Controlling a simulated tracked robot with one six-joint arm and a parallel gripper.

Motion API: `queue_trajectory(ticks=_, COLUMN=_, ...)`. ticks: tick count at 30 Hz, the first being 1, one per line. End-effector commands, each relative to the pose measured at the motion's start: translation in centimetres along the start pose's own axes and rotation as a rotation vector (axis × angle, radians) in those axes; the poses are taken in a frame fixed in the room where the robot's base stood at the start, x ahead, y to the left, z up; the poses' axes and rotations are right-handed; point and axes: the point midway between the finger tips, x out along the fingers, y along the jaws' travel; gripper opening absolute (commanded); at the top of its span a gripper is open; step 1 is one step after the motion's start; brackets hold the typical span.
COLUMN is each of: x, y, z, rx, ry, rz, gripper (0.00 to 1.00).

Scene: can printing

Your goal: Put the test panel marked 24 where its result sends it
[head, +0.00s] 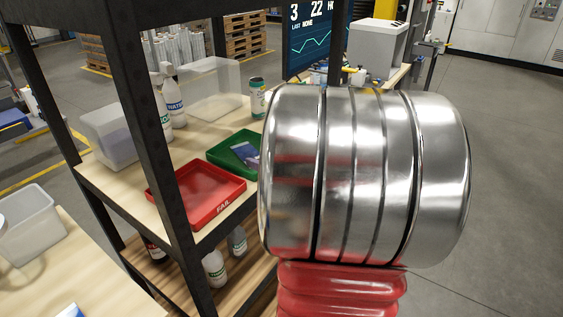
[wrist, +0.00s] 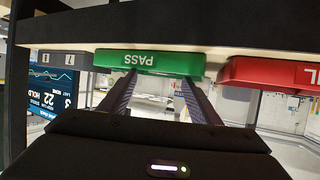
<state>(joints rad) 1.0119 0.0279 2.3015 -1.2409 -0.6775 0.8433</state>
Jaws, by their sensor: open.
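A green tray (head: 236,152) stands on the shelf, partly behind my arm; a dark blue-purple flat panel (head: 245,154) lies in it, its marking unreadable. The tray's front reads PASS in the upside-down wrist view (wrist: 150,63). A red tray (head: 196,192) marked FAIL stands beside it, looks empty, and also shows in the wrist view (wrist: 270,73). My gripper (wrist: 158,82) is open, with nothing seen between its fingers, which point toward the green tray's front. My arm hides the gripper in the head view.
Black rack posts (head: 150,120) frame the shelf. Clear bins (head: 108,135), spray bottles (head: 173,98) and a small can (head: 258,97) stand behind the trays. A screen (head: 310,38) shows 22. A workbench (head: 70,260) with another bin is at lower left.

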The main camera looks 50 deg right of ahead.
Motion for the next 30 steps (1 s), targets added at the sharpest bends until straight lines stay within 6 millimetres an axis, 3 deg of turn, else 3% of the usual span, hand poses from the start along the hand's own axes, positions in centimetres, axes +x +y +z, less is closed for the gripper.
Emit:
queue_trajectory(ticks=19, x=-8.7, y=0.0, z=-0.3, rx=-0.004, ry=0.007, rz=0.001, gripper=0.57)
queue_trajectory(ticks=30, x=-10.3, y=-0.1, z=-0.3, rx=-0.004, ry=0.007, rz=-0.004, gripper=0.57)
